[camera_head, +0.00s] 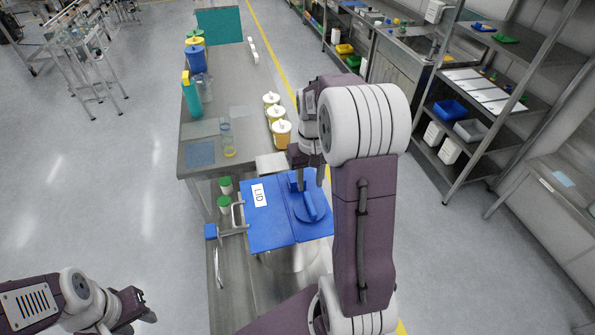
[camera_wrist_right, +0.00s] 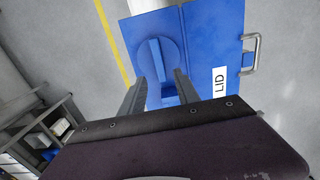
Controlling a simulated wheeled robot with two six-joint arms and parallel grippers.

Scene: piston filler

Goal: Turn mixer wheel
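The mixer wheel (camera_head: 312,208) is a blue disc with a raised blue bar across it, on the blue lid (camera_head: 268,228) of the filler. My right gripper (camera_head: 309,180) is open above the wheel, pointing down. In the right wrist view its two fingers (camera_wrist_right: 160,80) stand on either side of the bar with gaps; I cannot tell how far above the disc they are. My left gripper (camera_head: 146,305) is at the lower left, far from the wheel; its opening is unclear.
A white "LID" label (camera_head: 260,195) and a metal handle (camera_head: 237,216) are on the lid's left side. A steel table (camera_head: 207,128) with bottles and yellow-and-white jars (camera_head: 282,133) stands behind. Shelves (camera_head: 455,150) line the right. Open floor lies left.

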